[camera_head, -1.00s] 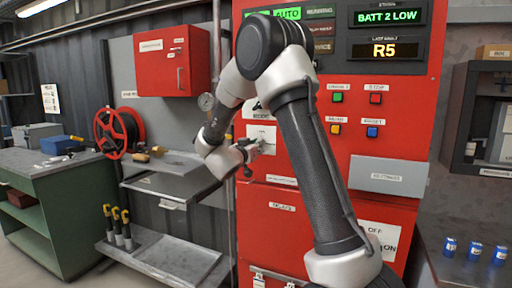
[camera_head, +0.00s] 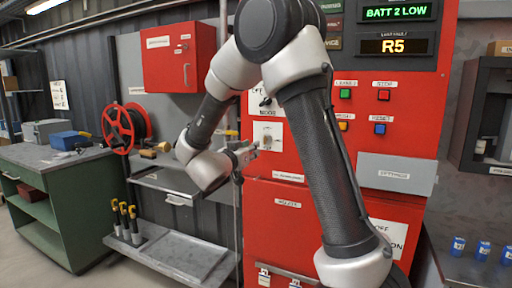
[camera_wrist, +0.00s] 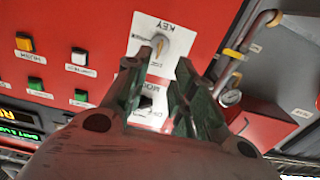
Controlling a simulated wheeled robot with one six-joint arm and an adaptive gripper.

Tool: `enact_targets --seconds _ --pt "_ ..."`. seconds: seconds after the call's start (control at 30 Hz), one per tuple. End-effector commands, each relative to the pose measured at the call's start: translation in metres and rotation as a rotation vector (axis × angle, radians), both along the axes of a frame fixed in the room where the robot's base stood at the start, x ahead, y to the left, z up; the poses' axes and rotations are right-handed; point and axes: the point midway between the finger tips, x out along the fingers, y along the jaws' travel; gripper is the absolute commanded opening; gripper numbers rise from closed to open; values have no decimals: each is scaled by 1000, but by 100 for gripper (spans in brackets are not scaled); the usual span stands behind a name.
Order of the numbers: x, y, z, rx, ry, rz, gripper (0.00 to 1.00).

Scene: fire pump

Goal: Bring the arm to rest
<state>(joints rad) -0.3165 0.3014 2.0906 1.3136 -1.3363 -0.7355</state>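My gripper (camera_head: 250,152) is in front of the red pump panel (camera_head: 285,230), at its left edge, just below and left of the white key switch plate (camera_head: 267,135). In the wrist view my gripper (camera_wrist: 168,75) has its two green-grey fingers apart, with nothing held between them. The key switch (camera_wrist: 158,42), labelled KEY, shows beyond the fingertips. A MODE switch plate (camera_wrist: 148,103) shows partly between the fingers. My arm is bent, its elbow high in front of the panel, and hides part of the panel.
A gauge and pipe (camera_wrist: 230,90) stand close beside the fingers in the wrist view. A metal shelf (camera_head: 170,182), red hose reel (camera_head: 122,128) and green workbench (camera_head: 70,200) are left. Blue cans (camera_head: 483,250) stand on a right-hand table. A SETTINGS cover (camera_head: 395,175) is on the panel.

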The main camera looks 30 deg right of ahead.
Motion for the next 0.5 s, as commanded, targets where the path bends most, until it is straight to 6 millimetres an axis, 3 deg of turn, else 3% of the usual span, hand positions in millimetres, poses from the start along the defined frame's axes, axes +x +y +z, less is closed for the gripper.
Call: enact_targets --seconds 0.5 --pt "-7 9 0 0 0 -1 26"
